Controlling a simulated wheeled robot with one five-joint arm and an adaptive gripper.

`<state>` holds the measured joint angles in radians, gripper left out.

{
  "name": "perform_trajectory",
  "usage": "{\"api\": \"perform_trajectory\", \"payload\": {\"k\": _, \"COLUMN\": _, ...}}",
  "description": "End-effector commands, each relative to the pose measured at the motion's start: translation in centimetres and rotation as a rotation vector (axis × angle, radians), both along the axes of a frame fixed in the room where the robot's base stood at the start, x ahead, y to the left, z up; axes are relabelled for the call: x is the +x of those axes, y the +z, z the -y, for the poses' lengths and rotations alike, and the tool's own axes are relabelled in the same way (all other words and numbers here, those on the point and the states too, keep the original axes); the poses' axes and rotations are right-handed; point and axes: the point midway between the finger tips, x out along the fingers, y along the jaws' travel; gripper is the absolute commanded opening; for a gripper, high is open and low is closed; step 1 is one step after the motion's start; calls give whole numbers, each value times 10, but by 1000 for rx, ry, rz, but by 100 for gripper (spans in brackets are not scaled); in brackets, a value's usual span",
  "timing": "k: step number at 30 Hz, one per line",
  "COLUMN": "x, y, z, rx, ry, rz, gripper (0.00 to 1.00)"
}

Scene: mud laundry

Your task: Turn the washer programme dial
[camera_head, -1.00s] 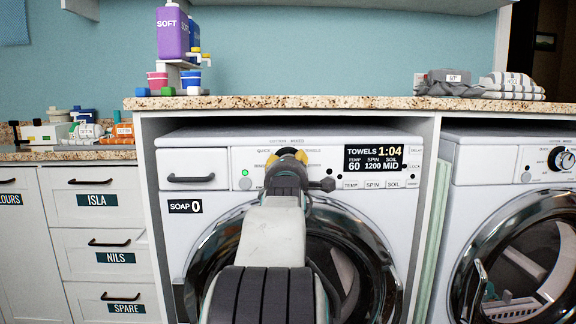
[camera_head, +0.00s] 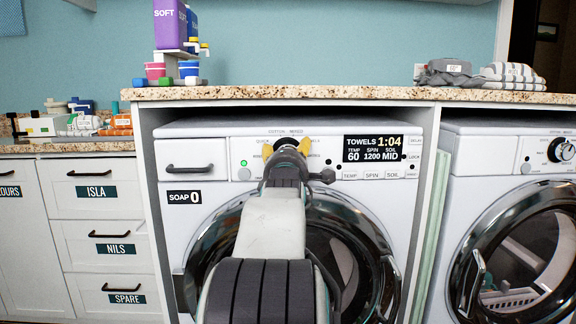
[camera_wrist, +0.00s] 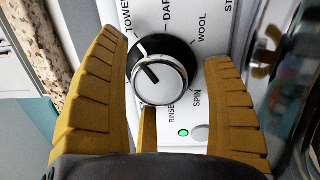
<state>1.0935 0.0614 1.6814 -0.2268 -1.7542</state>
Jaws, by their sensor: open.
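The programme dial (camera_wrist: 160,72) of the left washer is a round knob with a silver face and black rim in the wrist view. Its mark points to the upper left, on the side of the TOWELS label. My gripper (camera_wrist: 167,65) is open, with one yellow finger on each side of the dial. I cannot tell whether either finger touches it. In the head view my gripper (camera_head: 287,147) is in front of the washer panel and hides most of the dial. The washer display (camera_head: 374,149) reads TOWELS 1:04, TEMP 60, SPIN 1200, SOIL MID.
A green light (camera_wrist: 183,132) and a grey button (camera_wrist: 201,132) sit beside the dial. The granite counter (camera_head: 330,94) runs above the washer. A second washer (camera_head: 520,220) stands to the right and labelled drawers (camera_head: 105,220) to the left.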

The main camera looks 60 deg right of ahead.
Motion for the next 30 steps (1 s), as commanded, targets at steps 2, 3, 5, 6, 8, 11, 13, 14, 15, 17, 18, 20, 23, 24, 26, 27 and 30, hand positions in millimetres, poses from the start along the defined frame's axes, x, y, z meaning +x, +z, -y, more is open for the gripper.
{"api": "perform_trajectory", "payload": {"k": 2, "x": -4, "y": 1, "z": -8, "rx": -1, "ry": 0, "rz": 0, "gripper": 76}}
{"api": "perform_trajectory", "payload": {"k": 3, "x": -7, "y": 0, "z": -13, "rx": 0, "ry": 0, "rz": 0, "gripper": 76}}
{"api": "perform_trajectory", "payload": {"k": 5, "x": -11, "y": -1, "z": -21, "rx": 0, "ry": 0, "rz": 0, "gripper": 76}}
{"api": "perform_trajectory", "payload": {"k": 6, "x": -14, "y": -1, "z": -27, "rx": -1, "ry": -1, "rz": 1, "gripper": 76}}
{"api": "perform_trajectory", "payload": {"k": 8, "x": -19, "y": -1, "z": -36, "rx": -1, "ry": -1, "rz": 1, "gripper": 76}}
{"api": "perform_trajectory", "payload": {"k": 11, "x": -27, "y": -3, "z": -50, "rx": -1, "ry": -1, "rz": 1, "gripper": 76}}
{"api": "perform_trajectory", "payload": {"k": 13, "x": -32, "y": -3, "z": -60, "rx": -1, "ry": -1, "rz": 1, "gripper": 76}}
{"api": "perform_trajectory", "payload": {"k": 14, "x": -34, "y": -3, "z": -64, "rx": -1, "ry": -2, "rz": 1, "gripper": 76}}
{"api": "perform_trajectory", "payload": {"k": 15, "x": -36, "y": -4, "z": -69, "rx": 0, "ry": -2, "rz": 0, "gripper": 76}}
{"api": "perform_trajectory", "payload": {"k": 17, "x": -40, "y": -5, "z": -76, "rx": -1, "ry": -2, "rz": 1, "gripper": 76}}
{"api": "perform_trajectory", "payload": {"k": 18, "x": -42, "y": -5, "z": -79, "rx": 0, "ry": -2, "rz": 0, "gripper": 76}}
{"api": "perform_trajectory", "payload": {"k": 20, "x": -45, "y": -5, "z": -85, "rx": 0, "ry": -2, "rz": 0, "gripper": 76}}
{"api": "perform_trajectory", "payload": {"k": 23, "x": -49, "y": -6, "z": -92, "rx": 1, "ry": -2, "rz": 0, "gripper": 76}}
{"api": "perform_trajectory", "payload": {"k": 24, "x": -50, "y": -6, "z": -94, "rx": 1, "ry": -2, "rz": 0, "gripper": 76}}
{"api": "perform_trajectory", "payload": {"k": 26, "x": -51, "y": -7, "z": -96, "rx": 1, "ry": -2, "rz": -1, "gripper": 76}}
{"api": "perform_trajectory", "payload": {"k": 27, "x": -52, "y": -7, "z": -97, "rx": 1, "ry": -2, "rz": -1, "gripper": 76}}
{"api": "perform_trajectory", "payload": {"k": 30, "x": -53, "y": -7, "z": -99, "rx": 1, "ry": -2, "rz": -1, "gripper": 76}}
